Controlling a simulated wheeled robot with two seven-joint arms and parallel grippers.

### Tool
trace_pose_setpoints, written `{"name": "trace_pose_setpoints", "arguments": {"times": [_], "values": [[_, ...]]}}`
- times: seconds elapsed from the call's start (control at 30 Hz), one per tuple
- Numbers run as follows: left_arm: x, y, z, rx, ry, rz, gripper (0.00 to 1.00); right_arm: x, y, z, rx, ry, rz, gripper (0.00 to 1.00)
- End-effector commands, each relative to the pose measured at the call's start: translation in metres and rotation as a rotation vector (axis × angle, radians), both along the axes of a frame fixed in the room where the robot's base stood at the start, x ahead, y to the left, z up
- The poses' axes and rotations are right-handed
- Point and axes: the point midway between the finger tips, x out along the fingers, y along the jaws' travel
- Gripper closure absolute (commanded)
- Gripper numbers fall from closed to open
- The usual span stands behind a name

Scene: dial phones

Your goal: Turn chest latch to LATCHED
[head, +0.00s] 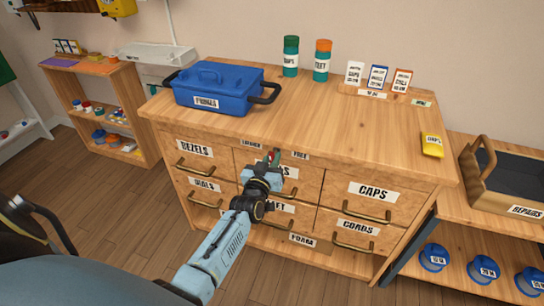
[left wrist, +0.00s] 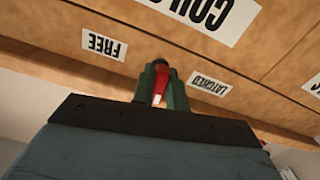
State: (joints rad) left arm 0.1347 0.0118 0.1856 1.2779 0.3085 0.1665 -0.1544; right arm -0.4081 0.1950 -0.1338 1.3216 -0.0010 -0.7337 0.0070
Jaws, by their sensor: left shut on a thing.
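The wooden drawer chest (head: 310,115) stands in the middle of the head view. Its red latch (head: 274,154) is at the top of the drawer front, between the LATCHED label (head: 251,145) on the left and the FREE label (head: 300,155) on the right. My left gripper (head: 273,158) is at the latch. In the left wrist view, its green fingers (left wrist: 160,90) are closed around the red latch (left wrist: 160,82), hiding part of it. There the FREE label (left wrist: 105,46) is left and the LATCHED label (left wrist: 209,84) right, both upside down. The latch lies between them. My right gripper is out of view.
A blue lidded box (head: 215,87), two jars (head: 322,60) and small cards (head: 378,77) stand on the chest top. Drawer handles (head: 360,216) stick out below the latch. A REPAIRS tray (head: 500,195) is at the right.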

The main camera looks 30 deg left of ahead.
Motion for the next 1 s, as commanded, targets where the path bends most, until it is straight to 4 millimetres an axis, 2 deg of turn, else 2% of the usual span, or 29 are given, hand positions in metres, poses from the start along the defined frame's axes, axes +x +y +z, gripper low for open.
{"name": "trace_pose_setpoints", "arguments": {"times": [0.2,0.5,1.0], "values": [[0.000,0.000,0.001,-0.198,-0.048,-0.001,1.00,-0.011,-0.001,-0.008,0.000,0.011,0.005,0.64],[0.000,-0.001,0.001,-0.434,-0.105,0.000,1.00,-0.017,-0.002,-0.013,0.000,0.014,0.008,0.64],[0.000,-0.001,0.000,-0.613,-0.147,0.000,1.00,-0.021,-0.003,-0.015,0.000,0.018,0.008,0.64]]}}
